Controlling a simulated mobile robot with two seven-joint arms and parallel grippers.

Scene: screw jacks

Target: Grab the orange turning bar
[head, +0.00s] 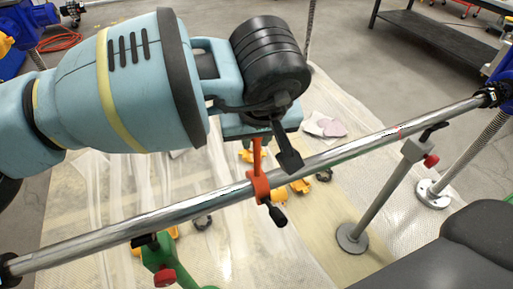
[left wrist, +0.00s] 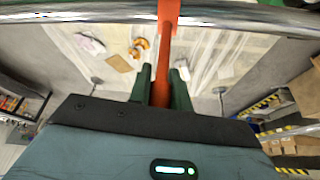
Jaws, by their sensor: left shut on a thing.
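The orange turning bar (head: 259,182) is clamped around a long shiny metal bar, and a black grip hangs at its lower end. In the left wrist view the orange bar (left wrist: 168,30) runs down from the metal bar between two dark green fingers. My left gripper (left wrist: 162,88) is shut on the orange bar. In the head view my left arm comes in from the left, and the gripper (head: 258,146) sits just above the metal bar; its fingers are mostly hidden. My right gripper is not in view.
The long metal bar (head: 340,152) crosses the scene diagonally. A green stand with a red knob (head: 165,275) is at lower left. A grey stand (head: 385,197) with a red knob supports the right side. Yellow parts lie on the plastic-covered floor (head: 100,215). A dark table (head: 440,35) stands at back right.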

